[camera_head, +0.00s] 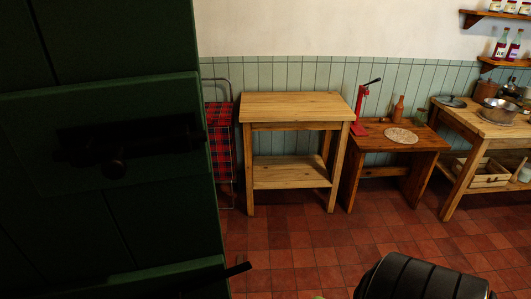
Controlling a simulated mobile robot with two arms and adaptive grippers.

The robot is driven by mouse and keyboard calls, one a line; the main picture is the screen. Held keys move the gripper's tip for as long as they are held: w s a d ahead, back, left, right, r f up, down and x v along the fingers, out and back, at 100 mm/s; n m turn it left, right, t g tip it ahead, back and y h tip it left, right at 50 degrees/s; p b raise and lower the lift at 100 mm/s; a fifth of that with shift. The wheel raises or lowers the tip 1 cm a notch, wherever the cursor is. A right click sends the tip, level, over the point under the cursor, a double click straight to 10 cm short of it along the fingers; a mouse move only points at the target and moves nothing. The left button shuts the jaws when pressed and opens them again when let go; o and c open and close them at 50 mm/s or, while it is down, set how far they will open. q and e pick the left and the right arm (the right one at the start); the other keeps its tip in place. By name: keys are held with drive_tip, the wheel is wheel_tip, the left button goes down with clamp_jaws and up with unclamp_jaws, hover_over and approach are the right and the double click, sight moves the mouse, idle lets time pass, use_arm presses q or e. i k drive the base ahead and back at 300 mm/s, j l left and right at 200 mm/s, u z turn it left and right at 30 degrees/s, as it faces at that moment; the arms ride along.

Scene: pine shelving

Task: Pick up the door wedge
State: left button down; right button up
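I cannot make out a door wedge anywhere in the head view. A dark green plank door (105,215) with a black latch (113,168) fills the left side and hides what is behind it. Neither of my grippers can be made out in this view.
A pine shelf table (292,105) with a bare top stands against the wall. Beside it, a lower wooden table (425,140) holds a red lever device (358,112) and a round mat (401,136). A dark ribbed shape (420,280) is at bottom right. Red floor tiles (300,240) between are clear.

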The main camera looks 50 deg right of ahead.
sight(240, 257)
drive_tip(key=z, duration=0.8)
drive_tip(key=i+l+u, duration=0.2)
drive_tip(key=l, duration=0.65)
drive_tip(key=i+l+u, duration=0.15)
drive_tip(key=l, duration=0.7)
drive_tip(key=l+u, duration=0.2)
drive_tip(key=l, duration=0.7)
